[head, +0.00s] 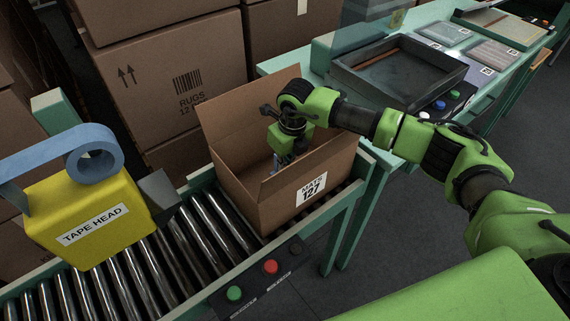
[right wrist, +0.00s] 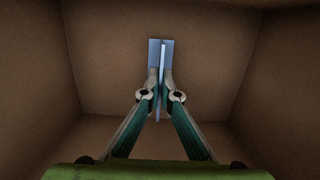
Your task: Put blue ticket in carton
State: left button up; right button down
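The open carton (head: 262,199), labelled "MATS 127", stands on the roller conveyor with flaps raised. My right gripper (head: 281,162) reaches down into it from above. In the right wrist view, the two fingertips (right wrist: 162,88) are close together on a thin, pale blue ticket (right wrist: 162,62), seen nearly edge-on and standing between them. A flat blue patch (right wrist: 153,54) shows behind its far end; I cannot tell whether it is part of the ticket or another piece. The brown carton walls surround the fingers. I cannot tell whether the ticket touches the carton floor. My left gripper is out of view.
A yellow tape head (head: 85,218) with a blue tape roll stands left of the carton. Buttons (head: 271,267) sit on the conveyor's front rail. A dark tray (head: 398,72) lies on the green bench at right. Large rug boxes (head: 165,82) are stacked behind.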

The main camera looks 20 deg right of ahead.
jog(key=shift+f, duration=0.2)
jog(key=c, duration=2.3)
grip_release()
jog(key=shift+r, duration=0.1)
jog(key=shift+r, duration=0.25)
jog(key=r+b, duration=0.1)
jog(key=r, duration=0.2)
jog(key=s+r, duration=0.1)
jog(key=r, duration=0.3)
jog(key=r+b, duration=0.1)
jog(key=r, duration=0.2)
jog(key=shift+s+d+r+b, duration=0.15)
jog(key=shift+s+d+b, duration=0.05)
jog(key=shift+d+b, duration=0.15)
jog(key=shift+s+r, duration=0.15)
jog(key=shift+r, duration=0.55)
